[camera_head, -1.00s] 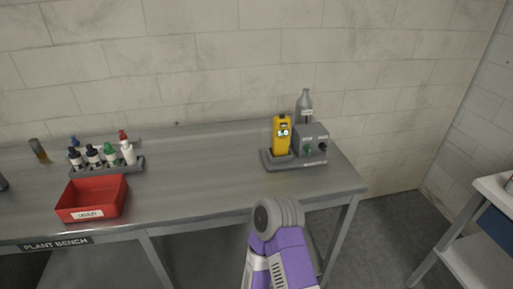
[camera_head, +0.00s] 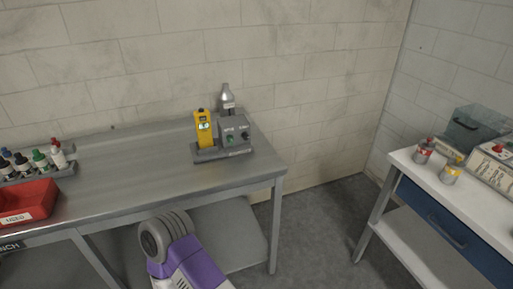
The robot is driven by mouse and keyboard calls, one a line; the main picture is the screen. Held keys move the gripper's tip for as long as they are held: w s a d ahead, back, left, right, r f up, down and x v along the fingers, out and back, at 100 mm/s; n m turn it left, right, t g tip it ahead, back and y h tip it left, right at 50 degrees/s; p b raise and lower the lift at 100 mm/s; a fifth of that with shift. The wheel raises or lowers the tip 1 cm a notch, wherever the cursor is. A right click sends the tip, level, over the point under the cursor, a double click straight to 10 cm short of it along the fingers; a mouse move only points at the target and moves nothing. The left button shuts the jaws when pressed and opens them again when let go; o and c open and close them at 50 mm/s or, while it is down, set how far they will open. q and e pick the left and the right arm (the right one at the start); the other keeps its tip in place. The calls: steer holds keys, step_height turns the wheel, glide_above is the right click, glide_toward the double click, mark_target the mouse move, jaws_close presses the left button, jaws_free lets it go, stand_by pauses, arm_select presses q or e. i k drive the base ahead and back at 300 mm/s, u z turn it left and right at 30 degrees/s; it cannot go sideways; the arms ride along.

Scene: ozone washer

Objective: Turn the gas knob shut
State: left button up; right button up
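A grey box (camera_head: 234,128) with small labels stands at the right end of the steel bench. Its front carries a green knob or button (camera_head: 230,139) and a dark knob (camera_head: 245,135). Which of these is the gas knob, and how it is turned, is too small to tell. A yellow handheld device (camera_head: 203,127) with a lit display stands upright in a grey base left of the box. A grey bottle (camera_head: 226,99) stands behind the box. A purple and grey link of my arm shows at the bottom, in front of the bench. Neither gripper is in view.
The steel bench (camera_head: 130,165) is clear between the device and the dropper bottles (camera_head: 40,160) in a rack at left. A red bin (camera_head: 28,203) sits before them. At right, a white-topped table (camera_head: 425,182) with a blue drawer (camera_head: 450,235) holds small jars. Floor separates the two.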

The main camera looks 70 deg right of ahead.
mark_target(230, 138)
steer(key=k, duration=0.15)
steer(key=z, duration=1.25)
